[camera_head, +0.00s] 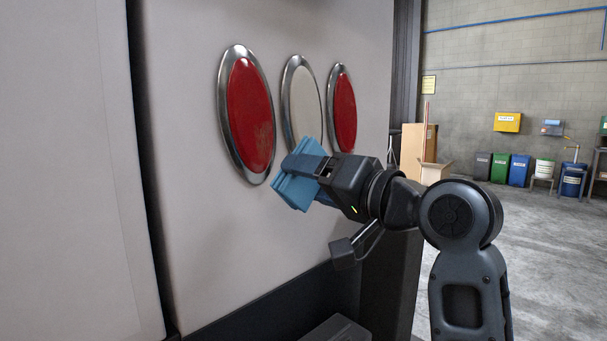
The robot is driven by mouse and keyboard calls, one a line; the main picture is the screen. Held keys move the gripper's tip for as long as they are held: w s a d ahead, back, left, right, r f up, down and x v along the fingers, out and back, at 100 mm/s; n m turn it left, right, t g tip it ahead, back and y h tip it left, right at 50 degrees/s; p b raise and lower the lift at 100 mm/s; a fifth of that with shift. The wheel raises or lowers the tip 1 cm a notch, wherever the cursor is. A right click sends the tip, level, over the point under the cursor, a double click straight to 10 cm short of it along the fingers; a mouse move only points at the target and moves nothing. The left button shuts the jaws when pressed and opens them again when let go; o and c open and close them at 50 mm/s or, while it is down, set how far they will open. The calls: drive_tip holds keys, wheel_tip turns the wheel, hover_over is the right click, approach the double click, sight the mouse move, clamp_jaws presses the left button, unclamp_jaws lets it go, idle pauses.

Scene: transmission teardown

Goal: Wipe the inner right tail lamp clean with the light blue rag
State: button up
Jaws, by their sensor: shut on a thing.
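Three oval lamps with chrome rims sit in a row on a pale upright panel. The left lamp (251,113) is red, with dull brownish smudging on its lower part. The middle lamp (304,103) is whitish, and its lower edge is partly hidden. The right lamp (344,110) is red. My gripper (300,174) is shut on the folded light blue rag (293,190). The rag is just right of the left lamp's lower edge and below the middle lamp. I cannot tell whether it touches the panel or a lamp.
The pale panel (200,225) has a dark vertical gap on its left and a dark ledge (270,310) below. A dark post (405,75) borders it on the right. Cardboard boxes (415,148) and several coloured bins (500,168) stand far back right. Concrete floor (550,260) is open at right.

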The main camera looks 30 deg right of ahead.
sight(261, 128)
drive_tip(key=shift+w, duration=0.1)
idle(0.4)
drive_tip(key=w, duration=0.7)
drive_tip(key=shift+a+p, duration=0.4)
drive_tip(key=shift+x, duration=1.05)
idle(0.6)
drive_tip(key=shift+r, duration=0.15)
drive_tip(key=r+p, duration=0.3)
drive_tip(key=shift+s+a+r+p, duration=0.2)
drive_tip(key=shift+a+r+p, duration=0.05)
drive_tip(key=shift+r+p, duration=0.15)
drive_tip(key=shift+a+r, duration=0.15)
drive_tip(key=shift+r, duration=0.65)
drive_tip(key=shift+a+r, duration=0.1)
drive_tip(key=shift+r, duration=0.75)
drive_tip(key=shift+f, duration=0.15)
